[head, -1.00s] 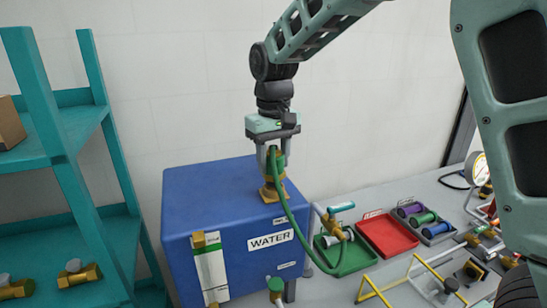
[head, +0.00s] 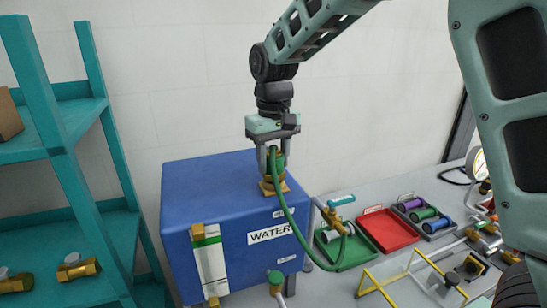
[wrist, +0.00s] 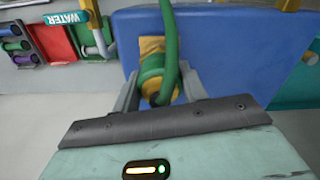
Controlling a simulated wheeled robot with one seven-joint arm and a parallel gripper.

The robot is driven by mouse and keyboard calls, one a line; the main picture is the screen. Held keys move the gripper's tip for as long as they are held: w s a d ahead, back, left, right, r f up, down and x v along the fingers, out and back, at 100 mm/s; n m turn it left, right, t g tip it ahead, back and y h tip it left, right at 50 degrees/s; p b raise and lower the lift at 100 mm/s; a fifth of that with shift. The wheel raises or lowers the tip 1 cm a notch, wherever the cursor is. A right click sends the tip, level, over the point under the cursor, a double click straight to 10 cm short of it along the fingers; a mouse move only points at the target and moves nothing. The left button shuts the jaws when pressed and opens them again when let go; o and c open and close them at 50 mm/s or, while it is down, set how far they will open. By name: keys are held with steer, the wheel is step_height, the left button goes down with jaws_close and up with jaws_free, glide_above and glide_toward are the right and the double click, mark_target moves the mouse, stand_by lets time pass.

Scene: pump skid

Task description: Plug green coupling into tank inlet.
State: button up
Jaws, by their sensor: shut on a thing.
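The green coupling (head: 277,160) is held upright between the fingers of my gripper (head: 271,163), which is shut on it. It also shows in the wrist view (wrist: 152,72) between the two fingers. Its green hose (head: 283,206) runs down over the tank's front. The tank inlet (head: 272,187) is a brass fitting on a square plate on top of the blue water tank (head: 215,185). The coupling is right above the inlet and in line with it. I cannot tell whether it is seated in it, because the fingers and hose partly hide the joint.
Right of the tank are a green tray (head: 352,262), a red tray (head: 388,231) and a grey tray with coloured cylinders (head: 424,214). A yellow-framed guard (head: 392,272) stands at the front. Teal shelves (head: 60,150) stand at the left.

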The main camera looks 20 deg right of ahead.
steer(key=shift+f, duration=0.25)
steer(key=o, duration=1.2)
steer(key=shift+r, duration=0.1)
step_height(320, 180, up, 17)
steer(key=b, duration=0.4)
steer(key=shift+r, duration=0.1)
